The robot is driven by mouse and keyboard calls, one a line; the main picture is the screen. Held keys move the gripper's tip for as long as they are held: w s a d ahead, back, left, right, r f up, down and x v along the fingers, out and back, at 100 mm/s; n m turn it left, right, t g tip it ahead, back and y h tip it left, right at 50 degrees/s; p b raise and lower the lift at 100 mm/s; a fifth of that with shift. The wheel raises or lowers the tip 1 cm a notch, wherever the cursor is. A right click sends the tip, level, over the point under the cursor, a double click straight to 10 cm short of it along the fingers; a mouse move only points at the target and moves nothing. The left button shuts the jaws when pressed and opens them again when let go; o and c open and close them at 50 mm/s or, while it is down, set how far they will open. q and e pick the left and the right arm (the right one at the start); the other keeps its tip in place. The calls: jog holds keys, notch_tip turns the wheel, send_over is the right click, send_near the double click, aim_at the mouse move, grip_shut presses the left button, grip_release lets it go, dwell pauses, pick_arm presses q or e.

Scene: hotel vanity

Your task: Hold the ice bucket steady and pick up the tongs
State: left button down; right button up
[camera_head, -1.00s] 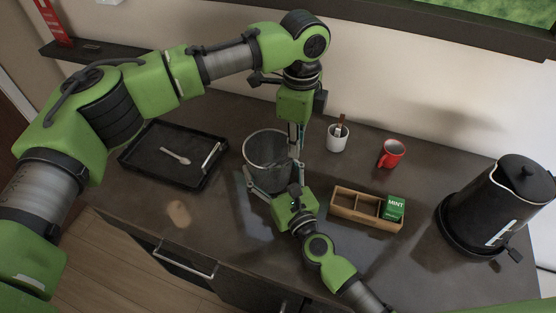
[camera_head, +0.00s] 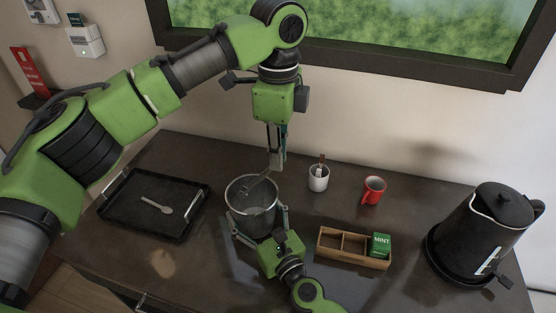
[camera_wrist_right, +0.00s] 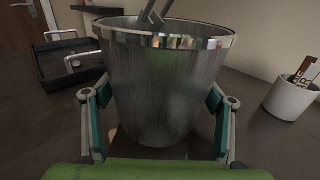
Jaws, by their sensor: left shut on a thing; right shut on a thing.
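The grey metal ice bucket (camera_head: 248,221) stands on the counter, and fills the middle of the right wrist view (camera_wrist_right: 155,95). My right gripper (camera_head: 259,226) is shut around the bucket's lower wall from the front, one finger on each side. The metal tongs (camera_head: 259,184) slant up out of the bucket's mouth, their lower end inside it. Their arms also show above the rim in the right wrist view (camera_wrist_right: 155,15). My left gripper (camera_head: 277,161) points down above the bucket's back right rim and is shut on the tongs' upper end.
A black tray (camera_head: 130,219) with a spoon (camera_head: 157,205) lies to the left. A white cup (camera_head: 318,180), a red mug (camera_head: 373,191), a wooden box (camera_head: 331,252) with a green MINT packet (camera_head: 381,245) and a black kettle (camera_head: 478,233) stand to the right.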

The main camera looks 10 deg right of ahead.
jog(key=o, duration=1.5)
jog(key=shift+c, duration=0.2)
jog(key=shift+s, duration=0.1)
jog(key=v, duration=1.1)
jog(key=shift+d+f, duration=0.1)
jog(key=shift+s+d, duration=0.1)
jog(key=shift+s, duration=0.25)
